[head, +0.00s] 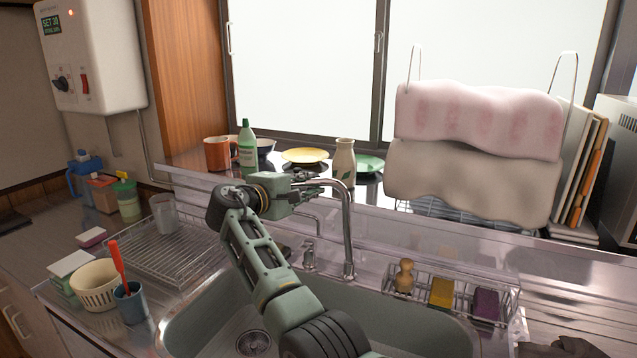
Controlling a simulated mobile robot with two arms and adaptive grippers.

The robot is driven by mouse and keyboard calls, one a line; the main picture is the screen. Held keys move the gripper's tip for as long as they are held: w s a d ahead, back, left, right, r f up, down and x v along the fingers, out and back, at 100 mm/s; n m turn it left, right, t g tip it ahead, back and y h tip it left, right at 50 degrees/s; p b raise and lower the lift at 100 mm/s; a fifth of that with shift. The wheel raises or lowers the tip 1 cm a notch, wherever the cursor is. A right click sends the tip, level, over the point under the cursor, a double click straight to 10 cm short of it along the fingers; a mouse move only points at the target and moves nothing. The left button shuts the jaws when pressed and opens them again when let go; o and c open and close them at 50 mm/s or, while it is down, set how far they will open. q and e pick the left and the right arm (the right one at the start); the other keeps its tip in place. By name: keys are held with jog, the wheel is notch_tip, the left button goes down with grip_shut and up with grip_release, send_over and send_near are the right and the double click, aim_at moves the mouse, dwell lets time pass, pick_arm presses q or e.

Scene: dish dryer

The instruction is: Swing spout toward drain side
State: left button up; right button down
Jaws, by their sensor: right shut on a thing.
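The chrome spout (348,235) rises from the faucet base behind the sink and curves over at its top toward the left. My right gripper (318,184) is at the curved upper end of the spout and is shut on it. The fingers partly hide the spout's tip. The sink (405,335) lies below, with a round drain (253,343) at its lower left, beside my right arm. My left gripper is not in view.
A wire dish rack (170,255) stands left of the sink. A bottle (247,143), cups, plates and a vase (344,160) line the ledge behind the gripper. A wire caddy (460,312) with a brush and sponges sits right of the faucet. Towels (470,180) hang at right.

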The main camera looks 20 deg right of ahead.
jog(key=shift+w+r, duration=0.1)
jog(key=shift+r, duration=0.1)
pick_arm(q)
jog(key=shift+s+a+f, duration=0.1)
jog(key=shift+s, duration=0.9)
pick_arm(e)
jog(key=c, duration=2)
grip_release()
jog(key=o, duration=0.4)
jog(key=shift+w+f, duration=0.1)
jog(key=shift+f, duration=0.05)
jog(key=shift+c, duration=0.2)
jog(key=shift+a, duration=0.1)
jog(key=v, duration=0.7)
jog(key=shift+a, duration=0.1)
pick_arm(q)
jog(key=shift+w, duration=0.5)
